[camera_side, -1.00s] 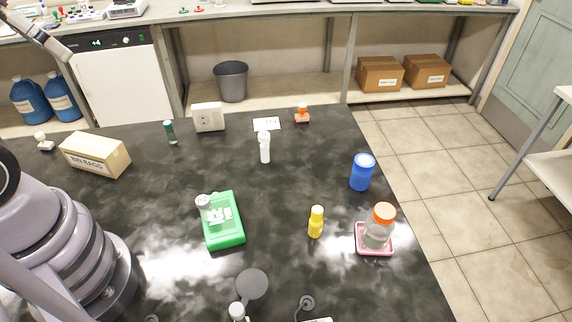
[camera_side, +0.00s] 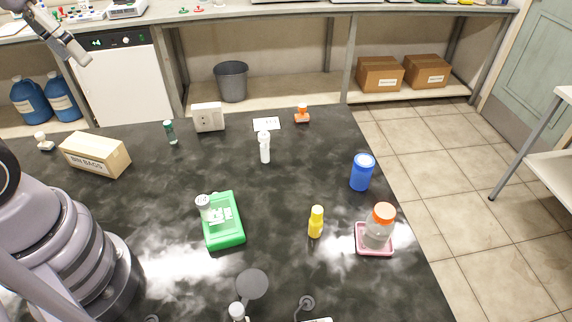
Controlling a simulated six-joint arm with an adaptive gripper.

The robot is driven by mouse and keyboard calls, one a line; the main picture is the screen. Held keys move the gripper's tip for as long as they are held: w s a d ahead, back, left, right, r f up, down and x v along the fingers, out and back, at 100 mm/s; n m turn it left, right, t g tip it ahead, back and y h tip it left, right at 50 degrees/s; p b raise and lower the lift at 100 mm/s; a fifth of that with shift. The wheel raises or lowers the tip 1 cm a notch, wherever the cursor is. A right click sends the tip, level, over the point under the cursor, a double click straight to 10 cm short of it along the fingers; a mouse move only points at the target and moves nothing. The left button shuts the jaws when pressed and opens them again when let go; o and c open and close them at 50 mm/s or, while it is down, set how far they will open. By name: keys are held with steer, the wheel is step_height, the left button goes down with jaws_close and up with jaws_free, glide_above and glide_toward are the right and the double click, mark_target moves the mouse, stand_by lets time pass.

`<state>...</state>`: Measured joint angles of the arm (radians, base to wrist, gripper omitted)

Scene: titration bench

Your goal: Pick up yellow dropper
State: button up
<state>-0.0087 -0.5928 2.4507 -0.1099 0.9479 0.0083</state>
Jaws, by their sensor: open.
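The yellow dropper (camera_side: 316,223) is a small yellow bottle standing upright on the dark bench, right of centre. It is fully visible and nothing touches it. My gripper (camera_side: 84,61) is at the upper left of the picture, raised and far from the dropper. It is small in view, open and empty.
A pink dish (camera_side: 375,250) with an orange-capped jar (camera_side: 379,228) stands close to the dropper's right. A blue bottle (camera_side: 361,173) is behind. A green tray (camera_side: 224,238) lies to the left, a white bottle (camera_side: 265,148) farther back. Bare bench lies between the tray and the dropper.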

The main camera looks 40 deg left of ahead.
steer(key=w+d+f+n+g+h, duration=0.85)
steer(key=w+d+f+h, duration=0.25)
steer(key=w+f, duration=0.4)
steer(key=n+t+h, duration=0.6)
steer(key=n, duration=0.4)
glide_toward(317, 209)
steer(key=a, duration=0.3)
steer(key=shift+w+a+f+m, duration=0.1)
steer(key=shift+a+f+m, duration=0.15)
steer(key=shift+a, duration=0.1)
steer(key=shift+d+f, duration=0.15)
steer(key=d, duration=1.3)
steer(key=shift+w+d, duration=0.25)
steer(key=shift+w, duration=0.05)
steer(key=shift+c, duration=0.4)
jaws_close()
